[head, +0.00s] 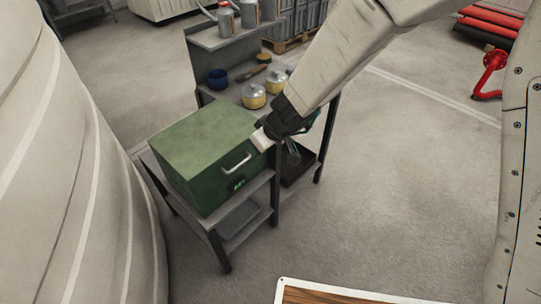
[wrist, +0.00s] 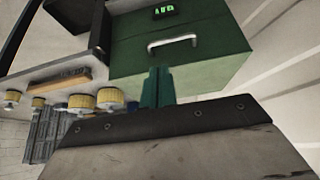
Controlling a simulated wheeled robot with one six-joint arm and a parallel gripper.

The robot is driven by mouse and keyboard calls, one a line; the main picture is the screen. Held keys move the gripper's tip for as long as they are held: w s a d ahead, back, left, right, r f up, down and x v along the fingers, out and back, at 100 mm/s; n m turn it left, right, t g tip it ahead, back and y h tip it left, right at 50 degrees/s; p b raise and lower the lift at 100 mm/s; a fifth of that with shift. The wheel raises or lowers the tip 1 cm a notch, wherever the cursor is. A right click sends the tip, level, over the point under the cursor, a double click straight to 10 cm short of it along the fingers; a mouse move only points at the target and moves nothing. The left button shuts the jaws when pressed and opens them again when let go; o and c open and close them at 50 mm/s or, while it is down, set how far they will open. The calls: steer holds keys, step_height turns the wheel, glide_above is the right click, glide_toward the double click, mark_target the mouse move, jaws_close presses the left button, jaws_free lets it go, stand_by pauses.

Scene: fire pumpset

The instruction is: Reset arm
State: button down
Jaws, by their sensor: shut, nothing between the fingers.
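My arm reaches down from the top right in the head view and ends at my gripper (head: 262,138), beside the right side of a green box. In the wrist view my gripper (wrist: 157,72) shows as dark green fingers close together, shut and empty. The fingers point toward the green box (wrist: 205,62), just short of its handle in the picture. The green box (head: 198,145) has a silver handle (head: 236,162) and a small green display (head: 239,184) on its front. The gap between fingers and box is hard to judge.
The box stands on a grey metal bench (head: 262,182). Behind it are jars with yellow contents (head: 253,96), a blue cup (head: 217,78) and grey canisters (head: 226,18) on a shelf. A red pipe fitting (head: 491,72) is at the right. Open floor lies right of the bench.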

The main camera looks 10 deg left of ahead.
steer(key=shift+s+d+f, duration=0.5)
steer(key=shift+d, duration=0.3)
steer(key=shift+s+d+f, duration=0.45)
steer(key=shift+d+f, duration=0.05)
steer(key=shift+d, duration=0.25)
